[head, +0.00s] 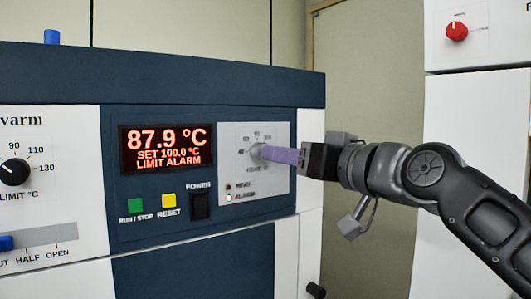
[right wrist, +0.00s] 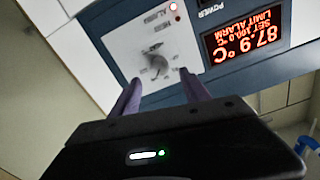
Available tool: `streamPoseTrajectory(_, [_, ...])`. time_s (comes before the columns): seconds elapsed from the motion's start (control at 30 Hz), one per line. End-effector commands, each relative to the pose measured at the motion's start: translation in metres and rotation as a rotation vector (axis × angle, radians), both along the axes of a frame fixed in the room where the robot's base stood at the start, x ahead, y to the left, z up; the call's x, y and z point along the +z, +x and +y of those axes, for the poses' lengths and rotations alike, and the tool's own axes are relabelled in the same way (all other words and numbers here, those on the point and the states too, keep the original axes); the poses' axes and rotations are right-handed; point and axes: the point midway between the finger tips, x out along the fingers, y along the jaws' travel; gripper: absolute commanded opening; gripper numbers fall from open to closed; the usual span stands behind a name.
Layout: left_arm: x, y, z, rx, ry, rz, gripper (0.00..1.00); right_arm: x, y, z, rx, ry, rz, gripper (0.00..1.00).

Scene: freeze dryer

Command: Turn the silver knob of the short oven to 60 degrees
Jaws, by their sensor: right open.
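The silver knob (head: 256,151) sits on a light grey dial plate on the dark blue front of the short oven (head: 210,95). In the right wrist view the knob (right wrist: 157,65) shows grey and blurred in the middle of its plate. My right gripper (head: 268,153) comes in from the right with its purple fingers at the knob. In the right wrist view the gripper (right wrist: 160,80) is open, with one finger to each side of the knob; contact cannot be told. The knob's pointer angle is too small to read. My left gripper is not in view.
The red display (head: 163,147) reads 87.9 °C, SET 100.0 °C and LIMIT ALARM. Below it are a green button (head: 134,205), a yellow button (head: 168,200) and a black power switch (head: 200,206). A black knob (head: 14,172) is at the left; a white cabinet with a red knob (head: 457,31) stands right.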

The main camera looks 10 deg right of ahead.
Motion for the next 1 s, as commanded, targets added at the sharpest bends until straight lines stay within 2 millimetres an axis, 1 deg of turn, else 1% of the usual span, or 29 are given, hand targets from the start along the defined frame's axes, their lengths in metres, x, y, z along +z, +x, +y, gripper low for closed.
streamPoseTrajectory(0.17, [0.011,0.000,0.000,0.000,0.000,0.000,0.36,0.002,0.019,0.007,0.001,0.000,0.003,0.54])
streamPoseTrajectory(0.4, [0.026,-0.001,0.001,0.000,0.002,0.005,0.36,0.003,0.053,0.021,0.001,0.000,0.003,0.54])
streamPoseTrajectory(0.5, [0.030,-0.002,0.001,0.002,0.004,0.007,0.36,0.002,0.064,0.025,0.000,0.000,0.002,0.54])
streamPoseTrajectory(0.63, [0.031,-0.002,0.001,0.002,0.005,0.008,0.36,0.000,0.069,0.027,0.000,0.000,0.001,0.54])
streamPoseTrajectory(0.87, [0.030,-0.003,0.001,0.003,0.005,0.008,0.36,0.000,0.070,0.027,-0.001,0.000,0.000,0.54])
streamPoseTrajectory(1.0, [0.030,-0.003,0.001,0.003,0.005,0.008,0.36,0.000,0.070,0.027,-0.001,0.000,0.000,0.43])
